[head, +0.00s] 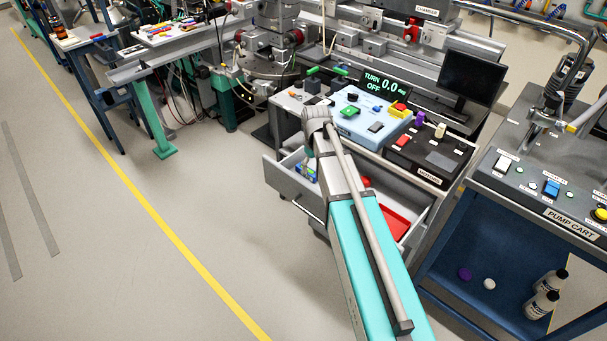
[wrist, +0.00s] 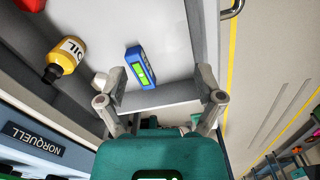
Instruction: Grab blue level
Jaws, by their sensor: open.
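The blue level (wrist: 136,56), a short blue block with bright green windows, lies on the pale floor of an open drawer (wrist: 172,30). It lies slightly tilted in the wrist view, ahead of and left of the middle of my gripper (wrist: 163,84). My gripper is open and empty, its two fingers spread apart, and the level is not between the fingertips. In the head view, a small blue patch of the level (head: 312,172) shows inside the drawer (head: 294,193), beside my arm, which hides much of the drawer.
A yellow oil bottle (wrist: 66,56) lies left of the level, with a small whitish object (wrist: 100,79) between them. A red tray (head: 397,222) is at the drawer's right end. The drawer walls border the space, under a control bench (head: 370,116). The pump cart (head: 548,205) stands right.

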